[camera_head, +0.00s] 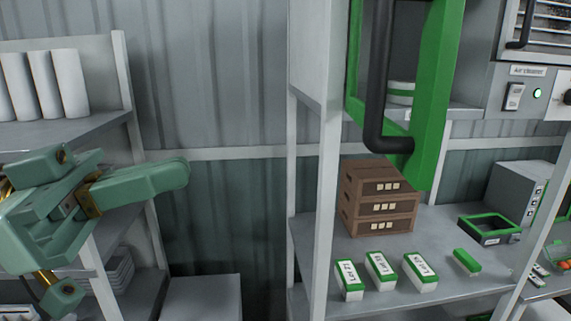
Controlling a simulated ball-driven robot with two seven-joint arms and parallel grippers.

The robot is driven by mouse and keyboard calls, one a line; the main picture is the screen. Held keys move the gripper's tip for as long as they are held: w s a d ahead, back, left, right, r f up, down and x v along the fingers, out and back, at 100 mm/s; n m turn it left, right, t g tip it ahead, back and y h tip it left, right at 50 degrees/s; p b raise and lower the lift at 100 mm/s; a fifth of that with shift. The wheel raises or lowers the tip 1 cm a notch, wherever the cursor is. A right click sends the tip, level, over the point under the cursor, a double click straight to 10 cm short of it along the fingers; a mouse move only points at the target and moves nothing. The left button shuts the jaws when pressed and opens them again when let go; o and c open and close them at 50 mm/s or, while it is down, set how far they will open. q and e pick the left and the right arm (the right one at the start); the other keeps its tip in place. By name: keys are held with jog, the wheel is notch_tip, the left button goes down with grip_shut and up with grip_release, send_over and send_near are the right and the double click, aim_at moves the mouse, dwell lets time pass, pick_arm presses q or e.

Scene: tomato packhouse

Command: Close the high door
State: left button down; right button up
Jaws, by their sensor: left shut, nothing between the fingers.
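The high door is a green frame (431,92) around a see-through opening, with a thick dark bar handle (375,95). It is at the upper right, on the cabinet above the shelf, and stands swung out toward me, open. Its top is out of view. My left gripper (178,174) is at the left, shut and empty, its green fingers pointing right. It is well apart from the door, with a wide gap to the door and its handle. My right gripper is not in view.
A white upright post (327,180) stands left of the door. Below it, the shelf holds brown crates (378,200) and several white-green boxes (420,270). A white-green tub (401,92) shows behind the door frame. A rack with white rolls (45,85) is at left.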

pick_arm(q)
jog(key=s+g, duration=0.1)
jog(key=p, duration=1.4)
send_near(364, 136)
jog(key=d, duration=0.3)
jog(key=d+r, duration=0.1)
jog(key=d, duration=0.1)
jog(key=shift+w+d+r, duration=0.15)
jog(key=shift+w+d, duration=0.1)
jog(key=shift+d, duration=0.6)
jog(key=shift+w+f, duration=0.1)
jog(key=shift+f, duration=0.1)
